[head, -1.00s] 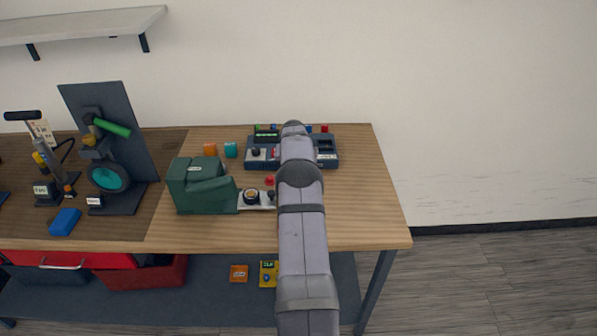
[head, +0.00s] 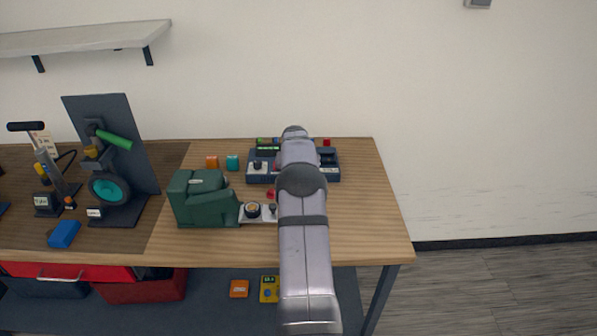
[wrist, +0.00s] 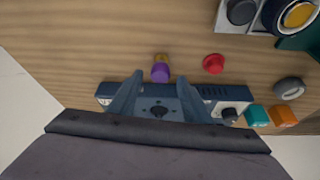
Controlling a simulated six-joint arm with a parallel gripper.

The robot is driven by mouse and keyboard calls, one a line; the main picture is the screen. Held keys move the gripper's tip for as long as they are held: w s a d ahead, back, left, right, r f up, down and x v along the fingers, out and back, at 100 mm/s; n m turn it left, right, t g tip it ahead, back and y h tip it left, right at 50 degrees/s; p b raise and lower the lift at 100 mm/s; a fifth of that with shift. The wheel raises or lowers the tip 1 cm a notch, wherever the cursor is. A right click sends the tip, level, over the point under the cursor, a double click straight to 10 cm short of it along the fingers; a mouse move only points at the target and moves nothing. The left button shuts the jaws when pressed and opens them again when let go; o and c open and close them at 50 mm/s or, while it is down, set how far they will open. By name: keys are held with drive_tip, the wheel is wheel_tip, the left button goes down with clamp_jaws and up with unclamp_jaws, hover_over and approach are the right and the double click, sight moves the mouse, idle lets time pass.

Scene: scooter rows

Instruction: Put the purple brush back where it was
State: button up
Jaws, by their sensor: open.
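The purple brush (wrist: 160,71) shows in the wrist view as a short purple piece with a yellowish-brown end, on or just above the wooden table. My gripper (wrist: 159,77) is open, with one finger on each side of the brush in the picture. I cannot tell whether the fingers touch it or how far above it they are. In the head view my arm hides the gripper and the brush.
A dark blue device (head: 258,176) with knobs stands behind. A red knob-like piece (wrist: 213,63) lies right of the brush in the wrist view. A green machine (head: 203,200), orange block (head: 212,162) and teal block (head: 232,163) are left of my arm. The table's right end (head: 375,215) is clear.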

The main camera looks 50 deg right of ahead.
drive_tip(key=b+v, duration=0.2)
drive_tip(key=v, duration=0.6)
drive_tip(key=shift+r, duration=0.35)
drive_tip(key=shift+a, duration=0.1)
drive_tip(key=s+a+f+n+g+y, duration=0.1)
drive_tip(key=s+a+n, duration=0.2)
drive_tip(key=a, duration=1)
drive_tip(key=s+a+f+n+y, duration=0.2)
drive_tip(key=a, duration=1.2)
drive_tip(key=s+a+f+n+g, duration=0.1)
drive_tip(key=s+a+n, duration=0.4)
drive_tip(key=s+a, duration=1.2)
drive_tip(key=shift+s+a+f+n+g+y, duration=0.15)
drive_tip(key=shift+s+f+n+g+y, duration=0.25)
drive_tip(key=shift+s+f, duration=0.4)
drive_tip(key=shift+w+f, duration=0.15)
drive_tip(key=shift+w, duration=0.05)
